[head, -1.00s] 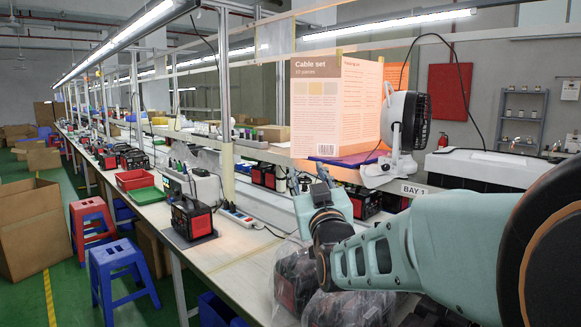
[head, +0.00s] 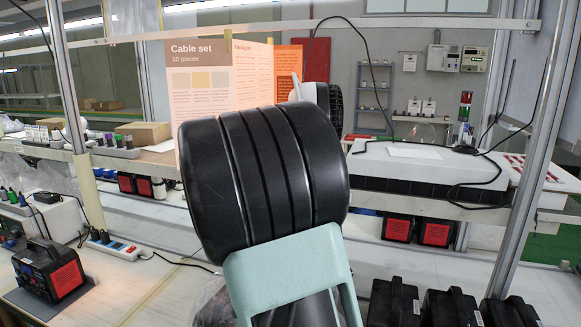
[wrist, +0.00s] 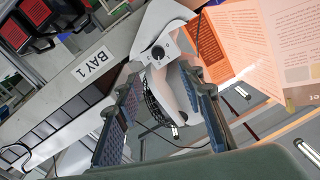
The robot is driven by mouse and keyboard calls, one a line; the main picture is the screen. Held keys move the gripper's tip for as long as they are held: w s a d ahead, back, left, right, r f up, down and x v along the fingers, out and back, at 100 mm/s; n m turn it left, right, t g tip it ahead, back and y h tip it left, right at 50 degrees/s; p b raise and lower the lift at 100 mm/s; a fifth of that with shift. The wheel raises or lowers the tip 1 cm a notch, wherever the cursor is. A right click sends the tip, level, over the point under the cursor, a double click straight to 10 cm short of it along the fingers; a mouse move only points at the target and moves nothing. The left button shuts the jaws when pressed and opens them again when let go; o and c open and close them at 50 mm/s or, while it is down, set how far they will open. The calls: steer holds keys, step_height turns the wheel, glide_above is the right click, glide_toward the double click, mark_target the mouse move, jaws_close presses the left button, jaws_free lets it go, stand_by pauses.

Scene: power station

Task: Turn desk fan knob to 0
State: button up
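The desk fan (head: 296,88) is mostly hidden behind my arm in the head view; part of its white body and dark cage (head: 336,103) show. In the wrist view the white fan (wrist: 163,22) appears tilted, with a small round dark knob-like part (wrist: 158,52) on its body. Its setting cannot be read. My gripper (wrist: 162,82) is open and empty, its two blue-padded fingers spread on either side of the fan in the picture. No contact with the knob-like part shows. In the head view my gripper is hidden behind my arm.
A Cable set card (head: 196,75) stands upright beside the fan. A white box with black cables (head: 425,165) lies right of the fan. Black cases (head: 392,300) and a power strip (head: 112,245) are on the bench below.

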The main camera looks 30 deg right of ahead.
steer(key=p+x, duration=0.1)
steer(key=x, duration=1)
steer(key=shift+d, duration=0.15)
steer(key=shift+f, duration=0.1)
steer(key=shift+c, duration=0.2)
jaws_close()
